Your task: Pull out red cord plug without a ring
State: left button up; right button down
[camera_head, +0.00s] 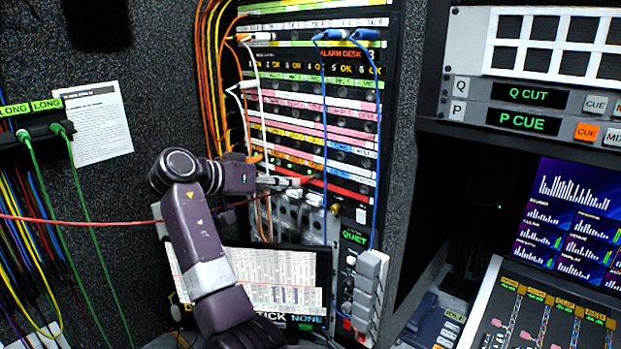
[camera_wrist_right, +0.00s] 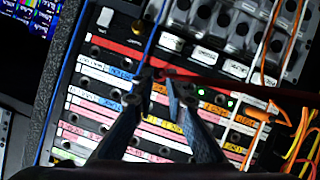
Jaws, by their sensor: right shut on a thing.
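A thin red cord (camera_head: 80,220) comes in from the left edge, passes behind my right arm and runs to the lower rows of the patch panel (camera_head: 393,90). Its panel end is by the fingertips of my right gripper (camera_head: 300,181), at the red-labelled row. In the right wrist view my right gripper (camera_wrist_right: 160,82) is close to the panel, with its fingers nearly together on the dark plug end of the red cord. The red cord (camera_wrist_right: 205,82) leads off right from there. Whether the plug is seated, and any ring on it, is too small to tell. My left gripper is not in view.
A blue cord (camera_head: 324,120) hangs just right of the gripper. White cords and orange cords (camera_head: 203,80) hang on the panel's left side. A monitor (camera_head: 300,265) stands below. Green cords (camera_head: 85,210) hang at left; a control desk (camera_head: 545,315) is at right.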

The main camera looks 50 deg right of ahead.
jog(key=shift+a, duration=0.15)
jog(key=shift+s+a, duration=0.15)
jog(key=shift+a, duration=1.5)
jog(key=shift+s+a, duration=0.1)
jog(key=shift+a, duration=1.4)
